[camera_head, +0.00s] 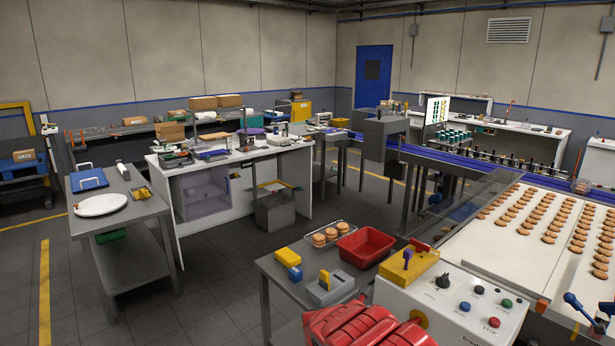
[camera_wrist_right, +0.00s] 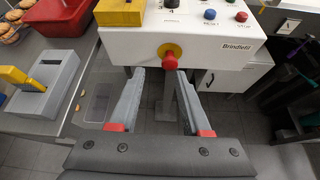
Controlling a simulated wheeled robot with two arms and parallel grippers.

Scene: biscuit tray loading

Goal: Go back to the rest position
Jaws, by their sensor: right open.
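My right gripper (camera_wrist_right: 161,73) is open and empty in the right wrist view, its two grey fingers apart. Its fingertips are by the front of the white control panel (camera_wrist_right: 200,42), close to the red button (camera_wrist_right: 170,62); I cannot tell whether they touch it. In the head view the panel (camera_head: 400,298) stands at the lower right. A small tray (camera_head: 348,237) with several biscuits lies on the grey side table (camera_head: 285,262), beside a red bin (camera_head: 366,247). My left gripper is not in view.
A grey device with a yellow handle (camera_head: 328,288) and yellow and blue blocks (camera_head: 289,257) sit on the side table. A conveyor (camera_head: 490,240) with rows of biscuits is at right. A steel table (camera_head: 125,210) and a white workbench (camera_head: 240,200) stand further back. Floor between is clear.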

